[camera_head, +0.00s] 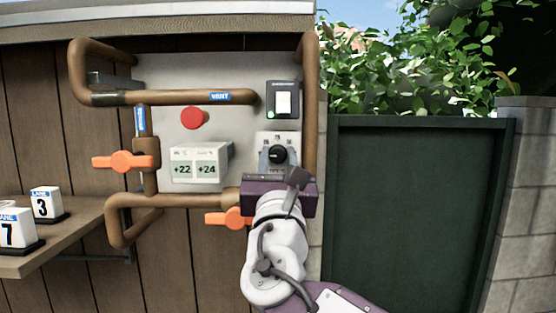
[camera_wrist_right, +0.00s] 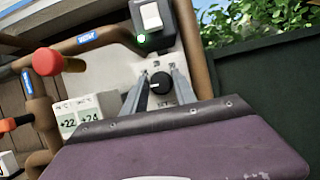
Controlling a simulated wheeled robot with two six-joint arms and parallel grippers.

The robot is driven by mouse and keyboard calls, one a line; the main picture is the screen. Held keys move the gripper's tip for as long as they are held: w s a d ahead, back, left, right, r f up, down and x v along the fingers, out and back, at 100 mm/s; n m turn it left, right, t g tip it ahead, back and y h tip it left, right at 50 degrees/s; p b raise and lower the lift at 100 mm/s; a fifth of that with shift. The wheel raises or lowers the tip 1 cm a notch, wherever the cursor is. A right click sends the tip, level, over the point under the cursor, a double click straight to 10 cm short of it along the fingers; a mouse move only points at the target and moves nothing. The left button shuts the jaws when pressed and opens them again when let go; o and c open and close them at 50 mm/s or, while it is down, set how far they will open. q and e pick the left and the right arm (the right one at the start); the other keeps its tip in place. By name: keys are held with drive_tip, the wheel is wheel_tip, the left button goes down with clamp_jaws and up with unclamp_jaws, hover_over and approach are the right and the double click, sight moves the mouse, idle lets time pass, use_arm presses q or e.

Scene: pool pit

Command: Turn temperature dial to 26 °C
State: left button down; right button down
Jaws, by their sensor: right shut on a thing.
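The temperature dial (camera_head: 278,154) is a black round knob on a pale plate on the wall panel. In the right wrist view the dial (camera_wrist_right: 160,83) sits between the two grey fingers of my right gripper (camera_wrist_right: 159,74), which is shut on it. In the head view my right gripper (camera_head: 278,157) reaches up to the dial from below. The display box (camera_head: 200,165) left of the dial reads +22 on its left side and +24 on its right side. My left gripper is not in view.
A white switch (camera_head: 283,101) with a green light is above the dial. Numbered blocks (camera_head: 44,204) stand on a wooden shelf at left. A dark green gate (camera_head: 415,210) is right.

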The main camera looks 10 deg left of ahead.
drive_tip(key=m+h+b, duration=0.1)
drive_tip(key=m, duration=0.1)
drive_tip(key=shift+a+f+m, duration=0.1)
drive_tip(key=shift+f+m, duration=0.05)
drive_tip(key=shift+m, duration=0.25)
drive_tip(key=shift+m+h+b, duration=0.35)
drive_tip(key=shift+m+h, duration=0.45)
drive_tip(key=shift+m, duration=0.3)
drive_tip(key=m+h, duration=0.2)
drive_tip(key=m, duration=0.1)
drive_tip(key=shift+r, duration=0.2)
drive_tip(key=shift+m+g+h, duration=0.4)
drive_tip(key=shift+m+h, duration=0.1)
drive_tip(key=shift+m, duration=1.2)
drive_tip(key=shift+m+p, duration=0.3)
drive_tip(key=c, duration=1)
unclamp_jaws()
